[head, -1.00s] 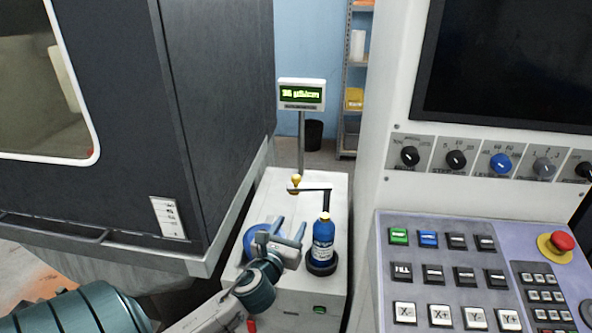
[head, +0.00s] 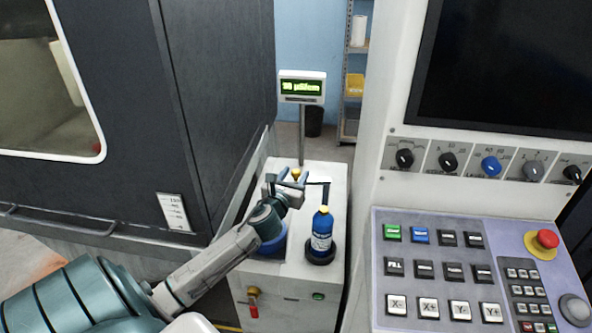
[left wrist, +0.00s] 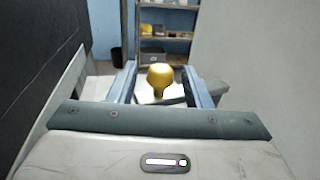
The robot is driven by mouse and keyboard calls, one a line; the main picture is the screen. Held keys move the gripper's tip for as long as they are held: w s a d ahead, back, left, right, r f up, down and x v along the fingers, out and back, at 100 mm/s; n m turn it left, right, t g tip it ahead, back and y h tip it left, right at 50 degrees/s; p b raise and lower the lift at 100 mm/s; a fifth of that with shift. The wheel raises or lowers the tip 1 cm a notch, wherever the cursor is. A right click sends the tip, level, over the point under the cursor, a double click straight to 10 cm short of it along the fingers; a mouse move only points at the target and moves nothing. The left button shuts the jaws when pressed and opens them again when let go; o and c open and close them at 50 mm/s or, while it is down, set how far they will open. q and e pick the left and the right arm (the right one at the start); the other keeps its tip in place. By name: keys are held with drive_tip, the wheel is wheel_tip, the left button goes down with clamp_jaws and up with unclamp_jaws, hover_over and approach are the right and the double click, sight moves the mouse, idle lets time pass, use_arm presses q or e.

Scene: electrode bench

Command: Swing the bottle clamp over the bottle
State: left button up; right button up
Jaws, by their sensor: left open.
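The blue bottle (head: 321,233) with a pale yellow cap stands upright in a dark round holder (head: 321,256) on the white cabinet. Behind it, the bottle clamp's dark arm (head: 318,183) reaches left from its post, with a yellow knob (head: 296,173) at the free end; the arm is not over the bottle. My left gripper (head: 287,179) is open at the knob and hides part of the arm. In the left wrist view the yellow knob (left wrist: 160,76) shows between the two open fingers (left wrist: 160,88). I cannot tell whether they touch it. My right gripper is not in view.
A blue round object (head: 272,243) sits on the white cabinet (head: 297,272), left of the bottle, partly behind my left arm. A post-mounted display (head: 302,87) stands at the back. The dark machine (head: 222,90) flanks the left, the control panel (head: 470,265) the right.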

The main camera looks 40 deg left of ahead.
use_arm(q)
drive_tip(key=shift+w+a, duration=0.25)
drive_tip(key=shift+w, duration=0.45)
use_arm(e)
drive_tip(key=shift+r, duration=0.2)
use_arm(q)
clamp_jaws()
